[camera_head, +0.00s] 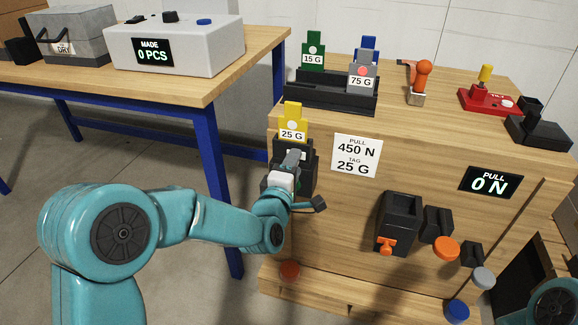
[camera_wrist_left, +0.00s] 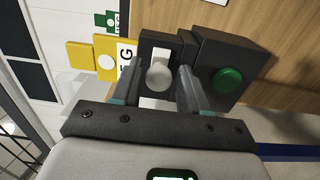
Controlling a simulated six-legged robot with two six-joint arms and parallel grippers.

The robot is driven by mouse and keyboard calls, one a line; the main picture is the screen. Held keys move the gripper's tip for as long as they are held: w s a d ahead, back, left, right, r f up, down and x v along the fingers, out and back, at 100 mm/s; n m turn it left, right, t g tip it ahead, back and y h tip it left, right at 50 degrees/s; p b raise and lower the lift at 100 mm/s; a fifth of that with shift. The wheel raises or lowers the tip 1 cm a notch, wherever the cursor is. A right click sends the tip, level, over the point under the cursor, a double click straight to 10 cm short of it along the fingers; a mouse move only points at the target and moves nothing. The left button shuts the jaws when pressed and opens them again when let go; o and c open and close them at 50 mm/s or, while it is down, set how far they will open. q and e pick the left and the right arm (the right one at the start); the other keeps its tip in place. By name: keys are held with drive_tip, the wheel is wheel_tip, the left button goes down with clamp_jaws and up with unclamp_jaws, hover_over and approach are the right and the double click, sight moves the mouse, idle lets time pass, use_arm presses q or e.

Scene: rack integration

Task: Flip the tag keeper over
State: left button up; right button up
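The yellow 25 G tag (camera_head: 292,122) stands in a black holder (camera_head: 309,165) on the left of the wooden bench's front. It also shows in the left wrist view (camera_wrist_left: 106,60). My left gripper (camera_head: 292,160) is in front of this holder and hides much of it. In the left wrist view a pale round knob (camera_wrist_left: 160,77) on the holder's black part lies between the two fingers of my left gripper (camera_wrist_left: 159,70). The fingers look apart, with gaps beside the knob. I cannot make out the keeper's full shape. My right gripper is not in view.
A green button (camera_wrist_left: 228,80) on a black box is beside the knob. A black rack (camera_head: 330,95) on the bench top holds green, blue and grey tags. A PULL 450 N, TAG 25 G sign (camera_head: 356,156) is right of the holder. An orange-knobbed black fixture (camera_head: 400,220) is farther right.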

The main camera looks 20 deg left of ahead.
use_arm(q)
drive_tip(key=shift+s, duration=0.1)
drive_tip(key=s+b, duration=0.3)
drive_tip(key=s, duration=0.2)
drive_tip(key=s+b, duration=0.4)
drive_tip(key=s, duration=0.1)
drive_tip(key=s+b, duration=0.3)
drive_tip(key=s, duration=0.3)
drive_tip(key=shift+a+b, duration=0.35)
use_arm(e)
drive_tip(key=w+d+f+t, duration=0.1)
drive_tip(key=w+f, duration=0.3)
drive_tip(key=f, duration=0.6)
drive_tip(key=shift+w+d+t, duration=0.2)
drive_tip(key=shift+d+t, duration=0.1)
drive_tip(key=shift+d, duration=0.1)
